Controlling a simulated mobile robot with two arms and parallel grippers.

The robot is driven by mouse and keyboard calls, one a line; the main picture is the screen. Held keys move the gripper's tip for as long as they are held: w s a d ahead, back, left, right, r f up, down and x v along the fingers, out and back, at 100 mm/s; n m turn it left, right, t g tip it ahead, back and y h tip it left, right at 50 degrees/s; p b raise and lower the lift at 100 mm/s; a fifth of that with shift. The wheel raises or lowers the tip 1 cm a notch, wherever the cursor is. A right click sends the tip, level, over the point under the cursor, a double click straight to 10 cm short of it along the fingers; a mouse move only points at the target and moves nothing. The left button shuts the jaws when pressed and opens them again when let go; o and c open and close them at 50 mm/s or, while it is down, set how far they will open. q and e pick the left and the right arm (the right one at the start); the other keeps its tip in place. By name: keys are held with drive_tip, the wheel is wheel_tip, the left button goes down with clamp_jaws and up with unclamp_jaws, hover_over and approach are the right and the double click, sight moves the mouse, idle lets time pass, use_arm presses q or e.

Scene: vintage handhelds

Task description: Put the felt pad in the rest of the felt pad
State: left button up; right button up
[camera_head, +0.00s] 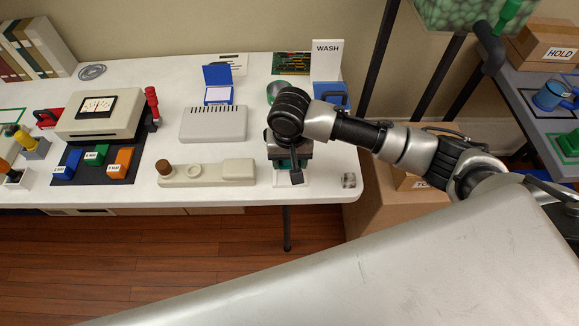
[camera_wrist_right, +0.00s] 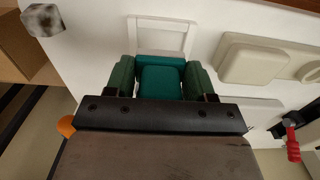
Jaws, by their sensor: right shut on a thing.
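The felt pad appears as a teal block (camera_wrist_right: 160,80) in the right wrist view. My right gripper (camera_wrist_right: 161,84) is shut on it, with a green finger on each side. In the head view my right gripper (camera_head: 291,168) points down over the right end of the white table, and it mostly hides the pad. A thin white square frame (camera_wrist_right: 162,20), which looks like the pad's rest, lies on the table just beyond the pad. The pad overlaps the frame's near edge in this view; I cannot tell the height between them. My left gripper is not in view.
A cream tray-like block (camera_head: 205,174) lies left of my gripper, with a grey slotted box (camera_head: 213,124) behind. A small metallic cube (camera_head: 348,180) sits near the table's right corner. A green ring (camera_head: 274,90) and blue box (camera_head: 331,94) stand behind my arm.

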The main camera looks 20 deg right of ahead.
sight(290, 168)
drive_tip(key=shift+w+f, duration=0.2)
drive_tip(key=shift+w, duration=0.05)
drive_tip(key=shift+f, duration=1.95)
drive_tip(key=shift+f, duration=0.1)
drive_tip(key=o, duration=1.3)
drive_tip(key=shift+o, duration=0.2)
wheel_tip(290, 168, up, 12)
drive_tip(key=shift+r, duration=0.15)
